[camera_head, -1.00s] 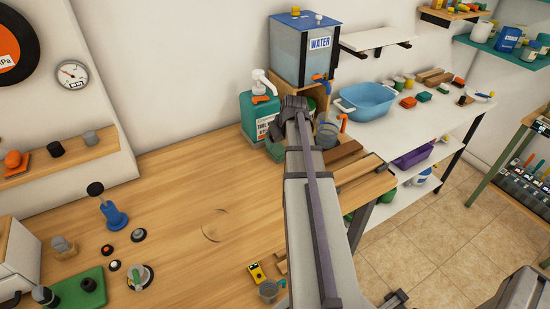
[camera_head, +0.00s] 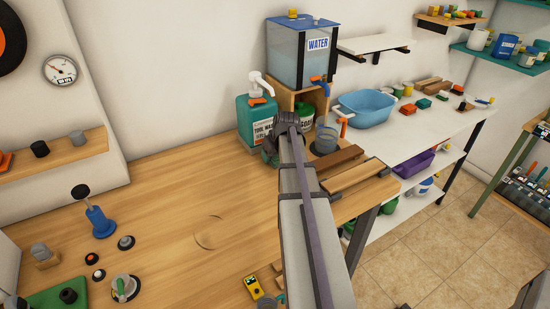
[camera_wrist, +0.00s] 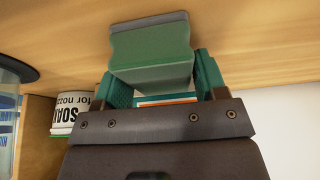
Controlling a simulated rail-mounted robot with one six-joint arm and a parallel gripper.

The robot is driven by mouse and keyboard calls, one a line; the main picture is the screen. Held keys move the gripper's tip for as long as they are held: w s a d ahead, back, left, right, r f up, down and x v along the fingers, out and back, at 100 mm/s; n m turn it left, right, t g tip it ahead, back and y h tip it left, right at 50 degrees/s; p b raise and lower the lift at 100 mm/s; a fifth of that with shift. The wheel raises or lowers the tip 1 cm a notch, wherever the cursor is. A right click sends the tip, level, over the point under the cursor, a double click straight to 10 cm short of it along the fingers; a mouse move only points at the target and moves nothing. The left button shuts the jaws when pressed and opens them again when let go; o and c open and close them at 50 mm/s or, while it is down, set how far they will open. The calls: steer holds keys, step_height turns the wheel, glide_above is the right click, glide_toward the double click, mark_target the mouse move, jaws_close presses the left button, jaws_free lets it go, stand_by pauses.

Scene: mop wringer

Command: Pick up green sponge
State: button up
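The green sponge (camera_wrist: 152,55) is a block with wavy sides and a grey layer along one face. In the wrist view it sits between the two teal fingers of my gripper (camera_wrist: 165,82), which press close on both sides. Wooden surface shows beyond it; I cannot tell whether the sponge touches it. In the head view my arm hides most of the gripper and the sponge, beside the teal tool wash bottle (camera_head: 256,122).
A water tank (camera_head: 300,55) stands behind the arm. A blue basin (camera_head: 367,108) and small coloured blocks (camera_head: 423,104) lie on the white table at right. A blue plunger-like tool (camera_head: 100,222) stands at left. The wooden worktop's middle (camera_head: 180,205) is mostly clear.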

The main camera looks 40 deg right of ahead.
steer(key=c, duration=0.5)
steer(key=shift+c, duration=0.2)
steer(key=shift+r, duration=0.1)
steer(key=shift+s+r+p, duration=0.15)
steer(key=shift+r+p, duration=0.15)
steer(key=shift+p, duration=0.1)
step_height(320, 180, up, 7)
steer(key=p, duration=0.6)
steer(key=shift+f+p, duration=0.15)
steer(key=shift+p, duration=0.2)
steer(key=s+a, duration=0.3)
steer(key=s, duration=1.6)
steer(key=shift+s+a+f, duration=0.2)
steer(key=shift+s+f, duration=0.05)
